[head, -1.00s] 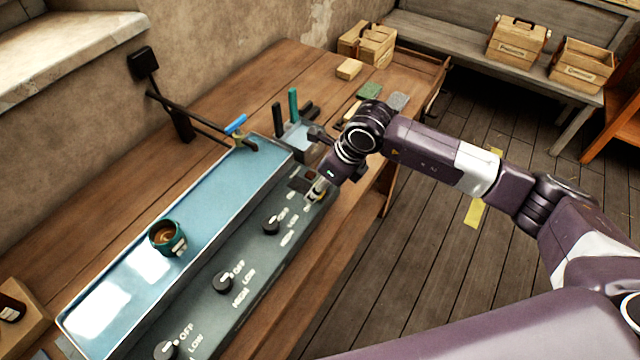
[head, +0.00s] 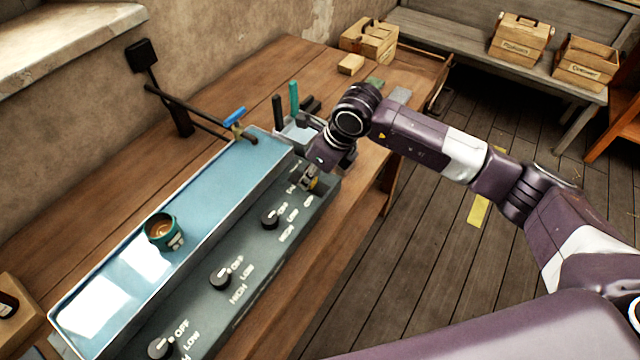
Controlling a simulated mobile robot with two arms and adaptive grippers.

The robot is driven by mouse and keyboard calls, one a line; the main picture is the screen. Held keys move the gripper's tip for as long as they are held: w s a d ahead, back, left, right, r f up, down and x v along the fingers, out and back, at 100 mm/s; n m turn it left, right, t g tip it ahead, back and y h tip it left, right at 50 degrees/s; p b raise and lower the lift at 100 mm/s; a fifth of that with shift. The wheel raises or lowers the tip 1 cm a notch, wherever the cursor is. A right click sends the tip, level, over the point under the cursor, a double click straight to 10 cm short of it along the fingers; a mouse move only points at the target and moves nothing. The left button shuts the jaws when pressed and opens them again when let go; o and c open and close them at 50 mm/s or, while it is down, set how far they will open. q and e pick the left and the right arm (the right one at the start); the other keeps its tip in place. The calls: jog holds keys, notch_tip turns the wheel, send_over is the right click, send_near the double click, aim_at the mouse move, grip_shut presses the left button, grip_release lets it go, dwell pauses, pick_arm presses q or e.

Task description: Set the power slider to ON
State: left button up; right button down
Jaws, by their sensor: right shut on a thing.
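The long grey control panel (head: 250,250) with a blue top tray lies along the workbench. My right gripper (head: 310,182) is at the panel's far right end, over the power slider's place. It is shut on the power slider, whose handle is mostly hidden by the fingers and wrist. Small white lettering shows beside the fingers, too small to read surely. My left gripper is not in view.
Several black knobs, one of them a near knob (head: 220,278), stand along the panel front. A green cup (head: 163,231) of brown liquid stands on the blue tray. A tool holder (head: 300,130) stands behind my right wrist.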

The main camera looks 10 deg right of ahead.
aim_at(295, 177)
jog(key=shift+w+a+b, duration=0.85)
jog(key=shift+w+a, duration=0.3)
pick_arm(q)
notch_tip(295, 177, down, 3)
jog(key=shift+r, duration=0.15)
pick_arm(e)
jog(key=shift+r, duration=0.15)
jog(key=c, duration=2.1)
grip_release()
jog(key=o, duration=0.4)
jog(key=shift+w+a, duration=0.1)
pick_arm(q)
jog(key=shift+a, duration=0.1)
pick_arm(e)
jog(key=v, duration=1.2)
